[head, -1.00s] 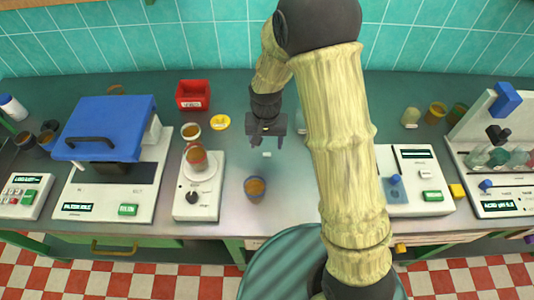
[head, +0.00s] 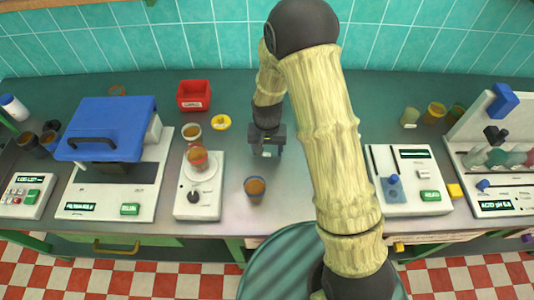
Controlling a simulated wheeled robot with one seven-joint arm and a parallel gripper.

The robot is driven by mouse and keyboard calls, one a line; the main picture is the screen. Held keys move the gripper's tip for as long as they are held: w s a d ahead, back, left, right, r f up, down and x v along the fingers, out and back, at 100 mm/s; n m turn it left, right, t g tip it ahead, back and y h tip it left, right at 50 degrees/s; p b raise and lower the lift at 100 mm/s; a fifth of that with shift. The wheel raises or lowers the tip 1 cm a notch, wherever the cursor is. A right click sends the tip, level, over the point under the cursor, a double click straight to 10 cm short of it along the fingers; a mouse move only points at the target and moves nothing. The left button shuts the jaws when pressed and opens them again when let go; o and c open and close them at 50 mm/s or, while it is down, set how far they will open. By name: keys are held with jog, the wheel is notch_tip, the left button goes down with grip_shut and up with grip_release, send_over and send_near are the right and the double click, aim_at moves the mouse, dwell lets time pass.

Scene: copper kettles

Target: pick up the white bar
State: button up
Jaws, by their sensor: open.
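The white bar (head: 266,154) is a small pale piece on the grey counter, in the middle of the head view. My gripper (head: 266,151) is open and points down at the bar, with a finger on either side of it in the picture. The bar shows between the fingers and is partly hidden by the gripper. I cannot tell whether the fingers touch it or how high they are above the counter.
An amber cup (head: 255,189) stands in front of my gripper. A white scale (head: 199,190) with a cup on it is to the left. A red bin (head: 194,95) and a yellow ring-like dish (head: 221,123) lie behind left. A white instrument (head: 410,180) stands to the right.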

aim_at(267, 152)
jog(key=c, duration=1.1)
jog(key=shift+o, duration=0.2)
jog(key=shift+r, duration=0.15)
notch_tip(267, 152, up, 10)
jog(key=b, duration=0.1)
